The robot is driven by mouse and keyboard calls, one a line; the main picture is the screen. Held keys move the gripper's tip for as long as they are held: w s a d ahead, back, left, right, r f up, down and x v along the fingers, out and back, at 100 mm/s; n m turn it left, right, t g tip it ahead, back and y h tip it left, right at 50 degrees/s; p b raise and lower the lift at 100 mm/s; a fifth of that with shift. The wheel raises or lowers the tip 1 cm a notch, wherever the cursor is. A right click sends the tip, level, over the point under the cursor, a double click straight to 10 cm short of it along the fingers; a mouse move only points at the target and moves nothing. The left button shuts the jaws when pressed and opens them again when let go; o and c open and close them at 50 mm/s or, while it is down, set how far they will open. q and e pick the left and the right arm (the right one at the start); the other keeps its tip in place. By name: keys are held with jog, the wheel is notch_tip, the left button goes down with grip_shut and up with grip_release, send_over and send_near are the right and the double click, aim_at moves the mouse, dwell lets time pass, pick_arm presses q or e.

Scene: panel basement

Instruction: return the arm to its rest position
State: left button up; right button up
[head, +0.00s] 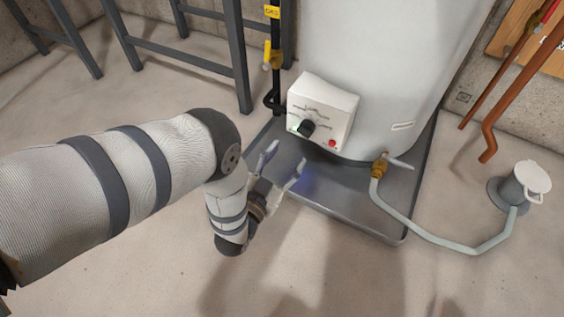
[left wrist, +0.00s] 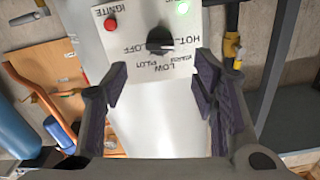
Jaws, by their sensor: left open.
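My left arm comes in from the left in the head view. Its gripper (head: 281,168) is open and empty, a little below and in front of the white control box (head: 322,112) on the tank. The left wrist view shows the open fingers (left wrist: 161,95) spread, with the box's face beyond them. The box carries a black knob (head: 305,129), a red button (head: 332,143) and a small lit green light. The knob also shows in the left wrist view (left wrist: 159,40), apart from the fingers. My right gripper is not in view.
A white tank (head: 385,60) stands in a grey metal pan (head: 385,226). A hose (head: 425,232) runs from the brass drain valve (head: 379,167) to a floor drain (head: 520,187). A gas pipe with a yellow valve handle (head: 267,52) and metal frame legs (head: 238,60) stand behind. The near floor is clear.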

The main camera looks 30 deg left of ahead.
pick_arm(q)
jog(key=shift+s, duration=1.2)
